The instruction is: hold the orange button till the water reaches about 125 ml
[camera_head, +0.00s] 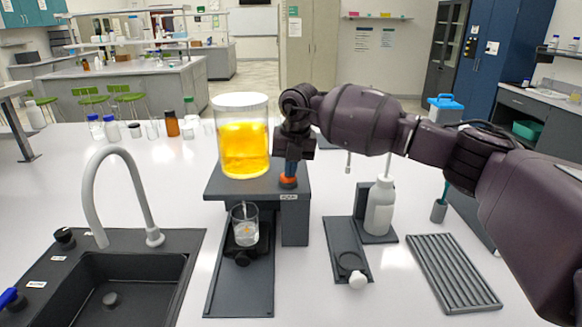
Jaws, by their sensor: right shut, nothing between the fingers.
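The orange button (288,181) sits on the right side of the dark rig's top (225,187). My right gripper (290,171) is shut and empty, pointing down with its tips at the button. They seem to touch it, but I cannot tell if it is pressed. A clear cylinder of yellow-orange liquid (244,150) stands on the rig. Below the rig's top, a glass beaker (245,226) stands on a small dark support and holds some clear water. Its marks are too small to read. My left gripper is not in view.
A black sink with a grey curved tap (110,165) is at the left. A white bottle (379,208) on a dark stand and a grooved drying rack (455,272) are at the right. Several small bottles, one a brown bottle (172,124), stand behind.

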